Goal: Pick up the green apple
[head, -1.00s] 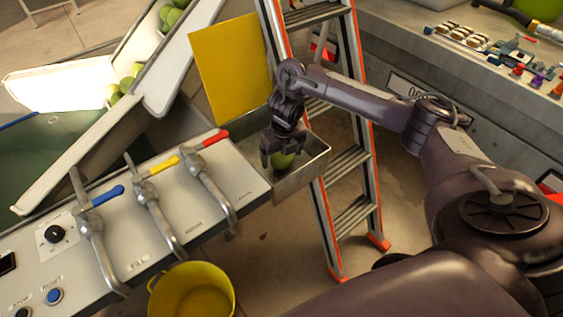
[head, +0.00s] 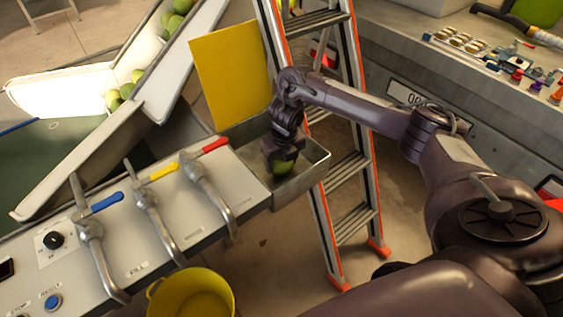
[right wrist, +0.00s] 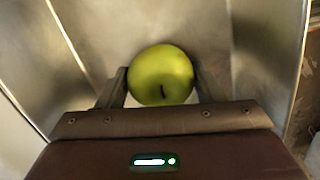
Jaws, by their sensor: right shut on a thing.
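The green apple (head: 283,168) is in the metal tray (head: 305,176) at the right end of the press panel. My right gripper (head: 283,163) reaches down into the tray from above and is shut on the apple. In the right wrist view the apple (right wrist: 161,75) sits between the two fingers (right wrist: 161,88), one on each side, with its stem dimple facing the camera. The tray's metal walls surround it there. Whether the apple still touches the tray floor I cannot tell. My left gripper is not in view.
A yellow panel (head: 230,75) stands behind the tray. An orange-edged ladder (head: 345,170) is close on the right. Levers with blue, yellow and red (head: 216,145) handles line the panel to the left. A yellow bucket (head: 192,295) is below. More green apples (head: 125,90) lie in the chute.

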